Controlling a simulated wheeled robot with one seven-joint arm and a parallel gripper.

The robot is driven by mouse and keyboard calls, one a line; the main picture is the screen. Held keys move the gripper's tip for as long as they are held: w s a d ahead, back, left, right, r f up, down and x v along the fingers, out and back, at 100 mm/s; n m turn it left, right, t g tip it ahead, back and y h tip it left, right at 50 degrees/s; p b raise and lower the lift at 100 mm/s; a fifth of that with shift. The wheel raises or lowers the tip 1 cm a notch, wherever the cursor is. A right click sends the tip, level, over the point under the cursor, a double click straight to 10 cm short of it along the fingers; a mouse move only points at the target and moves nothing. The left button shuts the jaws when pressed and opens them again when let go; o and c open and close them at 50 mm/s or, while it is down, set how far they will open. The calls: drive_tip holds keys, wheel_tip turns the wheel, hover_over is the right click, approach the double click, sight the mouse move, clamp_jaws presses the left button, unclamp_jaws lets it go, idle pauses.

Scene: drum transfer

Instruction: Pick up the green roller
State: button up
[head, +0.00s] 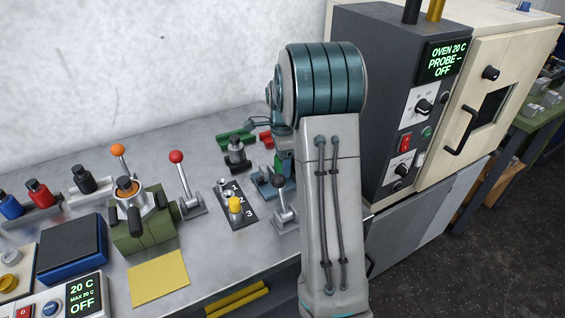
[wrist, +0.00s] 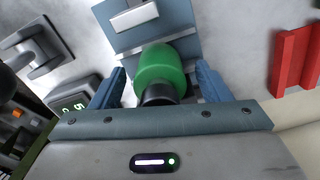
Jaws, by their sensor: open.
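The green roller (wrist: 162,66) is in the middle of the wrist view, with a dark end toward me. It lies at a blue-grey holder (wrist: 120,16) with a pale block on it. My gripper (wrist: 160,76) is open, with one blue finger on each side of the roller. A gap shows between the roller and each finger, so the jaws are not closed on it. In the head view my arm covers most of this spot, and I cannot make out the roller clearly there.
A red bracket (wrist: 296,58) stands right of my gripper in the wrist view. In the head view, a red-knobbed lever (head: 177,158), a numbered plate (head: 235,203) and a black-knobbed lever (head: 280,188) stand left of my arm. The dark oven panel (head: 375,60) stands close on the right.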

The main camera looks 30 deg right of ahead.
drive_tip(key=shift+f, duration=0.15)
drive_tip(key=c, duration=1.3)
